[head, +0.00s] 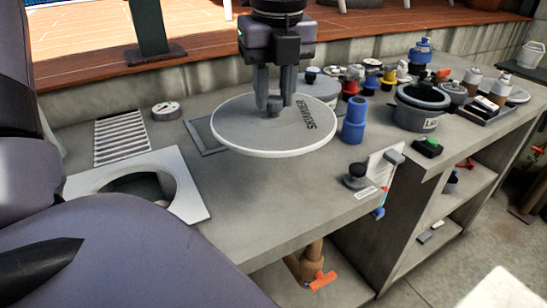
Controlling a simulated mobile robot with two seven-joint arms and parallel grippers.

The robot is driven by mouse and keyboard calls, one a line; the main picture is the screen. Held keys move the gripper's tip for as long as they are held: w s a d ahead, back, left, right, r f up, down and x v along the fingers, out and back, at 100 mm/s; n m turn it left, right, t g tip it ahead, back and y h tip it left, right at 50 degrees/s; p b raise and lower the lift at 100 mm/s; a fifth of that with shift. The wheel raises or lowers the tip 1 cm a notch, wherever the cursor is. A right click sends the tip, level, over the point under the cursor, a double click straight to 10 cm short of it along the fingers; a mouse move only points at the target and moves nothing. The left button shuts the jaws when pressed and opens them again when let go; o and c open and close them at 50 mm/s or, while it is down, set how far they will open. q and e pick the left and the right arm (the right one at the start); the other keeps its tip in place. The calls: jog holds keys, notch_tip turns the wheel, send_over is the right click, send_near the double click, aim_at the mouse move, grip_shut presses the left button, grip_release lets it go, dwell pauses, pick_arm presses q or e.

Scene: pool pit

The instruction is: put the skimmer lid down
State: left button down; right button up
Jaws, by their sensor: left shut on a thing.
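The skimmer lid (245,128) is a round, light grey disc marked "SKIMMER" with a knob at its centre. My left gripper (274,103) points straight down and is shut on the knob. The lid appears to hang above the grey counter, tilted little if at all. The skimmer opening (130,184) shows at the left as a square white frame around a dark round hole, uncovered. Part of its near side is hidden behind my own arm. My right gripper does not show.
A slatted grate (121,138) and a round gauge (166,110) lie behind the opening. A blue cylinder (354,119) stands right of the lid. Fittings and a dark grey pot (418,105) crowd the right. A black knob (356,175) sits near the front edge. Bare counter (240,190) lies below the lid.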

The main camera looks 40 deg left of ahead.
pick_arm(q)
notch_tip(320, 180, down, 12)
jog(key=shift+f+b, duration=0.25)
jog(key=shift+b, duration=0.05)
jog(key=shift+f, duration=0.2)
jog(key=c, duration=0.8)
grip_release()
jog(key=shift+r, duration=0.1)
jog(key=shift+r, duration=0.4)
jog(key=r, duration=0.3)
jog(key=d+r, duration=0.1)
jog(key=r, duration=0.7)
jog(key=shift+s+d+r+p, duration=0.15)
jog(key=shift+s+r+p, duration=0.05)
jog(key=shift+s+p, duration=0.15)
